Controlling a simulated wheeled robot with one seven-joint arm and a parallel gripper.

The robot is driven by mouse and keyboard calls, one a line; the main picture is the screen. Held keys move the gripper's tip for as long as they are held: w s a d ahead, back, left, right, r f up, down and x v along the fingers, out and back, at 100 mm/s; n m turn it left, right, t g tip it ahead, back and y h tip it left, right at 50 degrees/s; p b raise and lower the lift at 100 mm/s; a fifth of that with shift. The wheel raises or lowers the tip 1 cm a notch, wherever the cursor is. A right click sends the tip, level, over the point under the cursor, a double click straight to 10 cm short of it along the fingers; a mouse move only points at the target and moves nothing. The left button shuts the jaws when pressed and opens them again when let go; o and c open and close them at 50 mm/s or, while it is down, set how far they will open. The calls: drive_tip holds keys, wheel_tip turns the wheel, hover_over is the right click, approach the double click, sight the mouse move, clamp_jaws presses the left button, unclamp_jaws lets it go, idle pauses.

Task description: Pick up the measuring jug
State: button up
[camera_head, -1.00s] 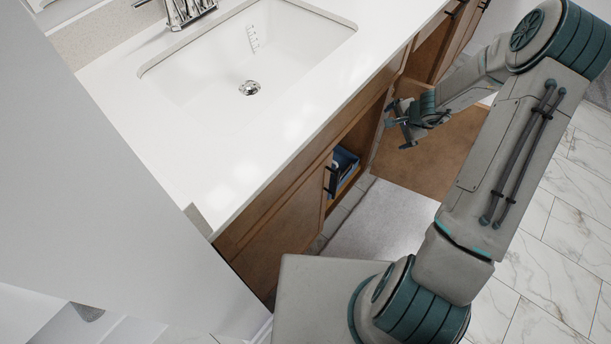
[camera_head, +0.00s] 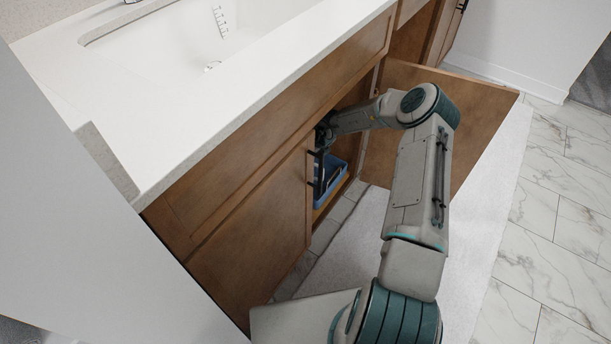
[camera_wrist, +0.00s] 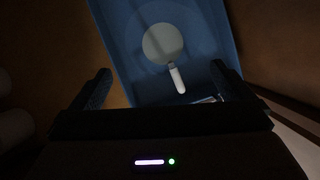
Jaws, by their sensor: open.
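A pale, round thing with a straight light handle (camera_wrist: 163,45) lies in a blue tray (camera_wrist: 118,30) in the wrist view. It looks like a measuring jug seen from above, but the dim light leaves this uncertain. My gripper (camera_wrist: 160,74) is open, its fingers apart and pointing toward the tray, with nothing held between them. The handle points back toward the gap between the fingers. In the head view my gripper (camera_head: 322,140) is at the cabinet opening, above the blue tray (camera_head: 333,180); the pale thing is hidden there.
The white counter (camera_head: 190,120) overhangs the cabinet. An open cabinet door (camera_head: 480,110) stands right of my arm, and a closed door (camera_head: 250,215) is to the left. The sink (camera_head: 180,45) shows ladder-like marks (camera_head: 220,20). Dark brown walls flank the tray.

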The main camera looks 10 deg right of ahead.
drive_tip(key=b+x, duration=0.5)
drive_tip(key=x, duration=0.6)
drive_tip(key=shift+w+d, duration=0.1)
drive_tip(key=shift+d, duration=0.1)
drive_tip(key=c, duration=1)
